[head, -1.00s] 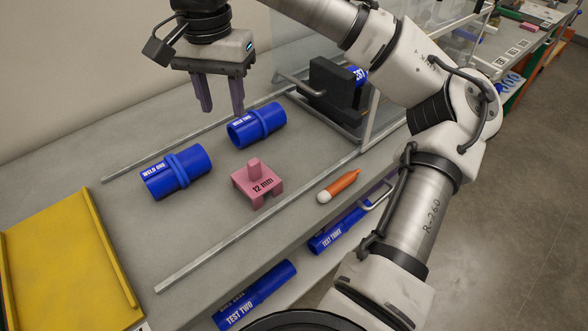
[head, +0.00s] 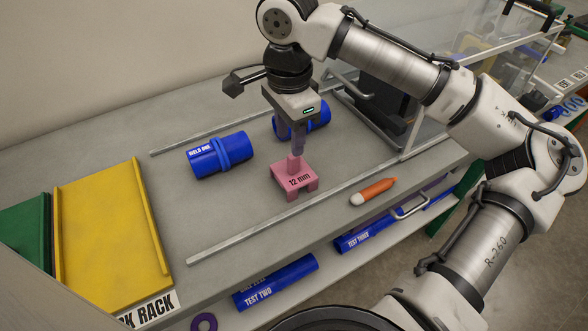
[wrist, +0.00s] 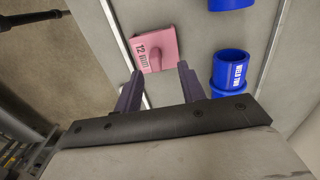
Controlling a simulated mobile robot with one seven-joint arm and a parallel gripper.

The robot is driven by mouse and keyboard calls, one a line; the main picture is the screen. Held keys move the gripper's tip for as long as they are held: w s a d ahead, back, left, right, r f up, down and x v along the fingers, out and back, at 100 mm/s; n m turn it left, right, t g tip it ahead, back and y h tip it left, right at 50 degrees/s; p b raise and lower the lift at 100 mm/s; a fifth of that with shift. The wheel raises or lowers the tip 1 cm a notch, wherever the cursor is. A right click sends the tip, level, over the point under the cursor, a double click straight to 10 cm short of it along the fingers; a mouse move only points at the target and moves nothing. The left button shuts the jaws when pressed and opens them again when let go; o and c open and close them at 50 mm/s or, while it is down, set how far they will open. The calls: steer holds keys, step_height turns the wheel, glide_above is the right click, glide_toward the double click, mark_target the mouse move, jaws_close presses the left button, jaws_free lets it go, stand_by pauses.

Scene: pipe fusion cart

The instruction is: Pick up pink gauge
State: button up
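The pink gauge (head: 294,179), marked "12 mm", stands on the grey cart top between two metal rails, its peg pointing up. My gripper (head: 298,147) points down at the peg's top, seen nearly edge-on in the head view. I cannot tell there whether it touches the peg. In the wrist view the gauge (wrist: 156,50) lies just beyond the fingertips, and my gripper (wrist: 160,72) has its two purple fingers wide apart with nothing between them.
Blue pipe WELD ONE (head: 219,155) lies left of the gauge; another blue pipe (head: 315,118) lies behind my gripper. An orange marker (head: 374,191) lies near the front edge. A yellow tray (head: 108,238) is at left. Blue test pipes (head: 276,283) lie on a lower shelf.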

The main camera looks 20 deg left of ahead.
mark_target(294, 170)
steer(key=f, duration=0.2)
steer(key=d+f+p, duration=0.1)
steer(key=f, duration=0.1)
steer(key=shift+s, duration=0.15)
steer(key=shift+a+f, duration=0.1)
steer(key=shift+f, duration=0.6)
jaws_close()
